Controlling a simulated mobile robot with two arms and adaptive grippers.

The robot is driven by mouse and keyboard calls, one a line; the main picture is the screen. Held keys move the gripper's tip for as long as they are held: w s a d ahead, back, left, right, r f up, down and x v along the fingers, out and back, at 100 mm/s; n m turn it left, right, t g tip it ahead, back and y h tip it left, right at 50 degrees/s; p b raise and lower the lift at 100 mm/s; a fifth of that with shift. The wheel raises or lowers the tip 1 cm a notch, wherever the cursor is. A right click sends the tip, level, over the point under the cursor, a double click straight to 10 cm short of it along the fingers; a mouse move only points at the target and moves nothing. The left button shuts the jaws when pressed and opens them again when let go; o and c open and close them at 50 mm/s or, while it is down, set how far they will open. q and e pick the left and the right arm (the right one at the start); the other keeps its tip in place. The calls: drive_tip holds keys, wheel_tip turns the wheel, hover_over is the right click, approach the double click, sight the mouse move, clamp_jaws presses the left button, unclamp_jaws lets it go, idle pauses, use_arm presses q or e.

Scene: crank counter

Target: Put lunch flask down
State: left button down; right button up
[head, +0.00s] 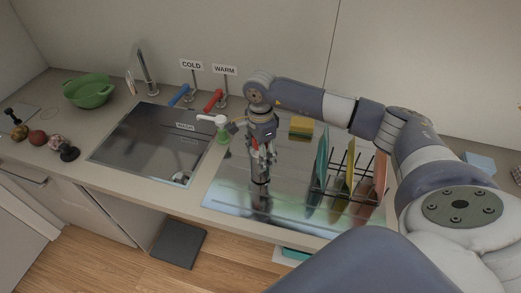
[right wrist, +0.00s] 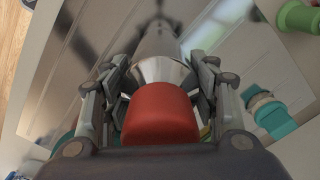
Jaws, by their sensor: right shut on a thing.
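The lunch flask (head: 260,187) is a slim steel flask with a red cap (right wrist: 160,116), which shows large in the right wrist view. My right gripper (head: 262,155) is shut on the flask near its capped end and holds it upright over the shiny drainboard (head: 228,196). The flask's lower end is close to the drainboard; I cannot tell whether it touches. The fingers stand on both sides of the flask in the right wrist view and hide part of it. My left gripper is not in view.
A rack with coloured plates (head: 343,185) stands right of the flask. The sink (head: 150,145) lies further left. The drainboard's front left is clear.

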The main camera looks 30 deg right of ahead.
drive_tip(key=shift+f, duration=0.2)
drive_tip(key=shift+f+b, duration=0.2)
drive_tip(key=shift+b, duration=0.1)
drive_tip(key=o, duration=1.3)
drive_tip(key=shift+o, duration=0.2)
drive_tip(key=shift+r, duration=0.1)
drive_tip(key=shift+r, duration=0.1)
